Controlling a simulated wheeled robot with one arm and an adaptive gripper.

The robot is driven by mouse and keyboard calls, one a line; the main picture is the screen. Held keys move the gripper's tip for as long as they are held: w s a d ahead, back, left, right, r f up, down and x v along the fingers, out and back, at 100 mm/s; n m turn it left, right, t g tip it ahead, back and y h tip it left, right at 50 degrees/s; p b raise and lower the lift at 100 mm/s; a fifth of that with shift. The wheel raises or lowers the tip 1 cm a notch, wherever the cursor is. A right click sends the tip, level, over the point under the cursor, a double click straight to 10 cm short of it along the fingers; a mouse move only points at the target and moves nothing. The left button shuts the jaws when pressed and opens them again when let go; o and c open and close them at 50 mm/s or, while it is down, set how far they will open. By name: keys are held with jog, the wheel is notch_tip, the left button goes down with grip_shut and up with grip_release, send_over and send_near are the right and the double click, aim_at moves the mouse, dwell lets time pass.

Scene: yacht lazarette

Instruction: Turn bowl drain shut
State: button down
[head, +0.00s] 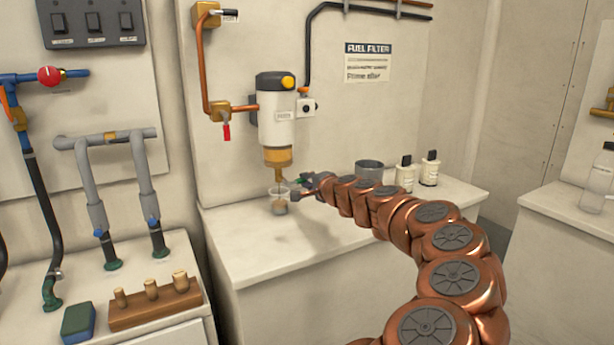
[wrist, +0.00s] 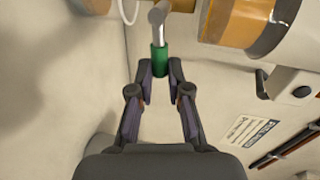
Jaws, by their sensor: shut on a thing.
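The fuel filter (head: 276,120) is a white cylinder with a black top, mounted on the wall panel. Its amber bowl (head: 278,157) is at the bottom; it also shows in the wrist view (wrist: 262,25). In the wrist view a grey metal drain lever (wrist: 158,20) with a green grip (wrist: 159,60) comes from the bowl's side. My gripper (wrist: 160,70) is shut on the green grip, one finger on each side. In the head view my gripper (head: 302,185) is just right of the drain, small and partly hidden. A clear cup (head: 280,203) with brownish liquid is beneath the drain.
A grey pot (head: 369,170) and two small white bottles (head: 405,172) stand on the counter (head: 340,245) behind my arm. A valve with a red handle (head: 226,131) is left of the filter. The counter front is clear.

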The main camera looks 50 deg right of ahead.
jog(key=shift+f+m, duration=0.25)
jog(key=shift+m, duration=0.15)
jog(key=shift+f, duration=0.1)
jog(key=c, duration=1.1)
grip_release()
jog(key=shift+s, duration=0.1)
jog(key=shift+v, duration=5.9)
jog(key=shift+d, duration=0.1)
